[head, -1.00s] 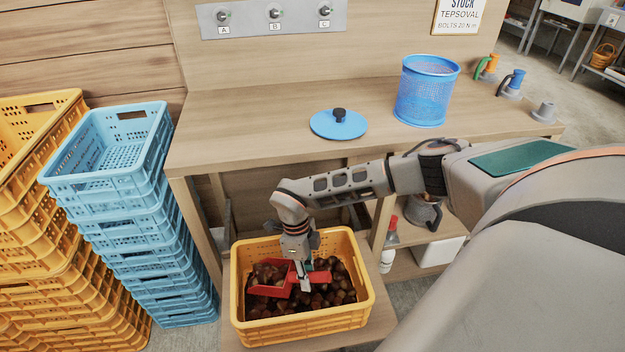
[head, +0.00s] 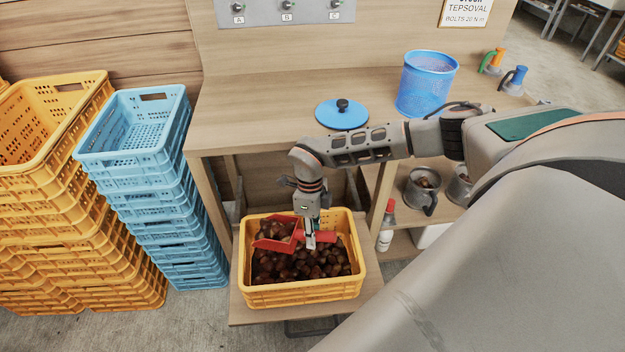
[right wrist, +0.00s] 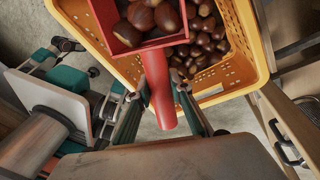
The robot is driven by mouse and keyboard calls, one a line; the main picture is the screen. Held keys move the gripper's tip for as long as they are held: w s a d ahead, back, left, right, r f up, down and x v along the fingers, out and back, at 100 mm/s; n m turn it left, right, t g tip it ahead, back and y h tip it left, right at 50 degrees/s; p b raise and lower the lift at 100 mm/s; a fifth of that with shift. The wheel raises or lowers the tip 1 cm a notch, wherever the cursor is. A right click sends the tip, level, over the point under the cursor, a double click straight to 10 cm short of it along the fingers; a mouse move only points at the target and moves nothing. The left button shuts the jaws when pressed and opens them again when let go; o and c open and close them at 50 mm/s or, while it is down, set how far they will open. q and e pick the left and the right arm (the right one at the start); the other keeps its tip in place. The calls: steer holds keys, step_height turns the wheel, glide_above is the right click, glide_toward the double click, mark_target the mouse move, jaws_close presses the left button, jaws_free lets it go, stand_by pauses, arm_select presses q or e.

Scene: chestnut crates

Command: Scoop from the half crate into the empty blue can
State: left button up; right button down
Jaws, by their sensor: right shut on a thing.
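My right gripper (head: 311,240) is shut on the handle of a red scoop (head: 270,243), over the yellow half crate (head: 303,293). In the right wrist view the scoop's pan (right wrist: 124,34) holds several chestnuts, and its handle lies between the fingers (right wrist: 160,105). More brown chestnuts (head: 300,267) lie in the crate below. The blue can (head: 427,88), a mesh cylinder, stands upright on the bench top, to the upper right of the crate. Its open top faces up; its bottom inside is not clearly seen. My left gripper is not seen.
A blue lid with a black knob (head: 342,115) lies on the bench (head: 250,110) left of the can. Handled tools (head: 513,80) stand to its right. Blue crates (head: 150,190) and yellow crates (head: 60,220) are stacked at left. A bottle (head: 386,228) and pots (head: 424,190) are under the bench.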

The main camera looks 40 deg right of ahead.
mark_target(321, 232)
steer(key=shift+s+d+r+t+p, duration=0.2)
steer(key=shift+s+d+r+p, duration=0.2)
steer(key=shift+r+p, duration=0.25)
steer(key=shift+s+d+r+t+p, duration=0.25)
steer(key=shift+s+r+p, duration=0.15)
steer(key=shift+r+p, duration=0.15)
steer(key=shift+s+d+r+t+y+p, duration=0.25)
steer(key=shift+s+d+r+y+p, duration=0.25)
steer(key=shift+s+r+p, duration=0.4)
steer(key=shift+d, duration=0.15)
